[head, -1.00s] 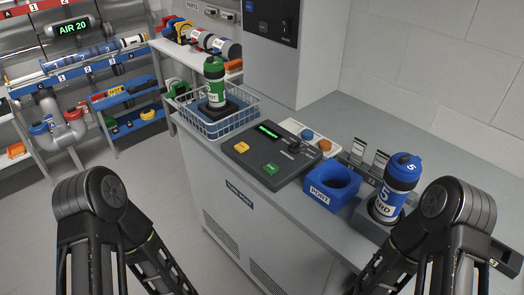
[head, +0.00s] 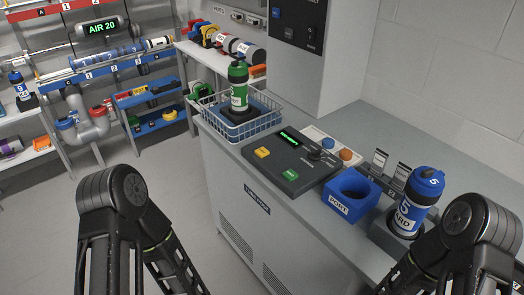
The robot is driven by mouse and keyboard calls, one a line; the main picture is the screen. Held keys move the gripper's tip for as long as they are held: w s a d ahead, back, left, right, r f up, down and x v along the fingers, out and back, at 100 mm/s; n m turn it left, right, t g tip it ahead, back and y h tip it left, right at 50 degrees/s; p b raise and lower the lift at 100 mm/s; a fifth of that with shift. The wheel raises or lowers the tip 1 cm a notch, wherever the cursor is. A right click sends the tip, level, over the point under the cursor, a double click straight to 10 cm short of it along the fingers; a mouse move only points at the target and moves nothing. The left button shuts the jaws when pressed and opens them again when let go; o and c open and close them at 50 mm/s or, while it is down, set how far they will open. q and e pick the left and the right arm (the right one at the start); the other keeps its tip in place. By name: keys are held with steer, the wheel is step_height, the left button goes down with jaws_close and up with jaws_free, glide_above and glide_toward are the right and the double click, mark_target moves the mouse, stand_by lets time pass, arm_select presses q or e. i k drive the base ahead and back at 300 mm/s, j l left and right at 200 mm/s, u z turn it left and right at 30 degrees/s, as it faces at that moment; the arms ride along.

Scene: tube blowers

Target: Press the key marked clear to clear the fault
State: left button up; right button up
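A dark control panel (head: 290,160) lies on the grey counter, with a lit green display (head: 289,135), a yellow key (head: 262,152), a green key (head: 290,174) and a black knob (head: 314,155). Beside it is a pale plate with a blue button (head: 327,143) and an orange button (head: 345,154). A dark panel (head: 298,25) on the grey cabinet carries small lettering, possibly ending in "fault", and small controls. I cannot read a "clear" marking on any key. Both my arms show at the lower left and lower right, but neither gripper is in view.
A wire basket (head: 241,125) with a green bottle (head: 238,86) stands left of the control panel. A blue port block (head: 352,194) and a blue bottle (head: 417,202) stand to its right, near my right arm. Shelves line the back left. The floor at left is clear.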

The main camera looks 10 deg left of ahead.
mark_target(261, 152)
steer(key=k+z, duration=0.25)
steer(key=z, duration=0.2)
steer(key=k+l+z, duration=0.2)
steer(key=z, duration=0.3)
